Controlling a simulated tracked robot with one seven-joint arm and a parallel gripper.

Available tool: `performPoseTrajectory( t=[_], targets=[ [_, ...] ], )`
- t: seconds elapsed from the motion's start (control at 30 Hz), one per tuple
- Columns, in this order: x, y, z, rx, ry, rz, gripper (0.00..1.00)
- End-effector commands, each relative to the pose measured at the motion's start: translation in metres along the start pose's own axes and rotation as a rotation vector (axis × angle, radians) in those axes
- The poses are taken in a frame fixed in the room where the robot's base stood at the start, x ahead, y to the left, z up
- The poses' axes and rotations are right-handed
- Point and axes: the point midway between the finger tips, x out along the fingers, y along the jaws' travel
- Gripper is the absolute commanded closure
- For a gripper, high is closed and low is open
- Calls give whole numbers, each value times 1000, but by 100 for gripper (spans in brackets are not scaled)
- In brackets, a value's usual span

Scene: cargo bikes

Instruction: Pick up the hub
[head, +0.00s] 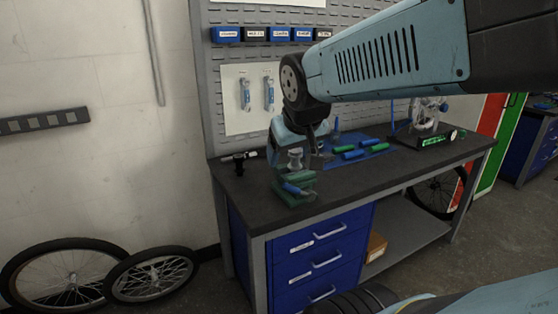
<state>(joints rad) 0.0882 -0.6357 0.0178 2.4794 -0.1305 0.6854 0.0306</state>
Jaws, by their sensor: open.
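A small grey spool-shaped part, which looks like the hub (295,158), shows near the front left of the workbench. It stands upright just above a green fixture (296,188) with a blue piece on it. Whether the hub rests on the fixture or behind it I cannot tell. My arm reaches in from the right and bends down over this spot. My gripper (314,146) is open, dark and small in the view, close to the hub's upper right. Its fingertips are hard to make out, and I see nothing held in it.
The dark workbench (400,163) carries a blue mat (352,153) with blue and green handles. A black clamp-like item (239,160) lies at the left end. A truing stand (427,113) stands at the back right. Wheels (152,275) lean against the wall at left.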

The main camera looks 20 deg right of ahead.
Motion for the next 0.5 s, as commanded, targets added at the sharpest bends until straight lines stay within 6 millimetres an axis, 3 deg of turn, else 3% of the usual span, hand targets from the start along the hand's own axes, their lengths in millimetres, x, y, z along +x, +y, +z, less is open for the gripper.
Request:
performPoseTrajectory(
  t=[0.2,0.5],
  targets=[
    [54,60,-64,-43,146,151,16],
    [126,124,-125,-171,338,205,16]
  ],
)
